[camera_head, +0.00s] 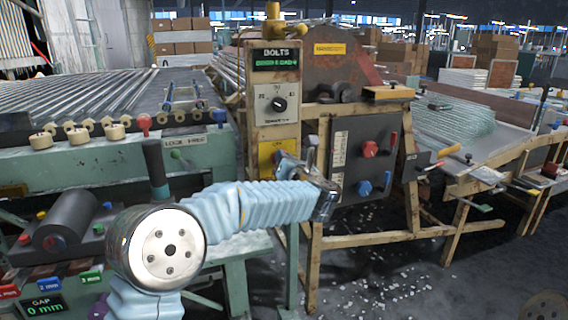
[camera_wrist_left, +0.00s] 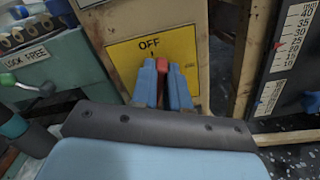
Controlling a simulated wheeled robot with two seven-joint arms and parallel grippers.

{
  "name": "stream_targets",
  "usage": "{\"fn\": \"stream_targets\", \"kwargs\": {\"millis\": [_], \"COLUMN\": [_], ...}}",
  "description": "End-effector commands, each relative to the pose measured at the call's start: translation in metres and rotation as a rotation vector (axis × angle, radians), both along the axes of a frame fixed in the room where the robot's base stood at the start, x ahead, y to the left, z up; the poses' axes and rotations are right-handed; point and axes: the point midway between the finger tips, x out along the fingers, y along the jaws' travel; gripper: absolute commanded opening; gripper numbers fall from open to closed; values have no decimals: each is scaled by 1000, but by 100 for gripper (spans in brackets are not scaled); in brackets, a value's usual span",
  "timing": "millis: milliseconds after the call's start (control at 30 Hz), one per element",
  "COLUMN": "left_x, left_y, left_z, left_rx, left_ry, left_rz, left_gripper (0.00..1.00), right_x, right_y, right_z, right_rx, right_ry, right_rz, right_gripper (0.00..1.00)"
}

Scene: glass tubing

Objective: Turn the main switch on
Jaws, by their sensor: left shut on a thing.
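The main switch is on a yellow plate (camera_wrist_left: 185,48) marked OFF in the left wrist view. Its red handle (camera_wrist_left: 162,66) stands between the blue fingers of my left gripper (camera_wrist_left: 162,84), which is shut on it. The lower part of the handle is hidden by the fingers. In the head view the yellow plate (camera_head: 266,158) is low on the beige post, and my left gripper (camera_head: 287,163) reaches up to it and covers its right part. The red handle cannot be made out there. My right gripper is not in view.
Above the plate are a dial (camera_head: 278,104) and a BOLTS display (camera_head: 276,56). To the right is a dark panel (camera_head: 352,160) with red and blue knobs. To the left are a green LOCK FREE bench (camera_head: 100,165) and a roller table (camera_head: 75,98).

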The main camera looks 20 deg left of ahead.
Motion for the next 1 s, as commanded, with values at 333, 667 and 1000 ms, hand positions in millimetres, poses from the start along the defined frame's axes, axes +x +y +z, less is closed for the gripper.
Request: {"fn": "stream_targets", "kwargs": {"millis": [333, 667, 1000], "left_x": [3, 4, 5], "left_y": [-5, -8, -9], "left_z": [-4, -7, -12], "left_rx": [272, 533, 775], "left_ry": [187, 362, 527], "left_rz": [-2, -3, -2], "left_gripper": [0, 0, 0], "right_x": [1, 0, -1], "right_y": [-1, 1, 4], "right_z": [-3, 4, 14], "right_rx": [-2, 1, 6], "right_ry": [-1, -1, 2], "right_rz": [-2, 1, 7], "right_gripper": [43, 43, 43]}}
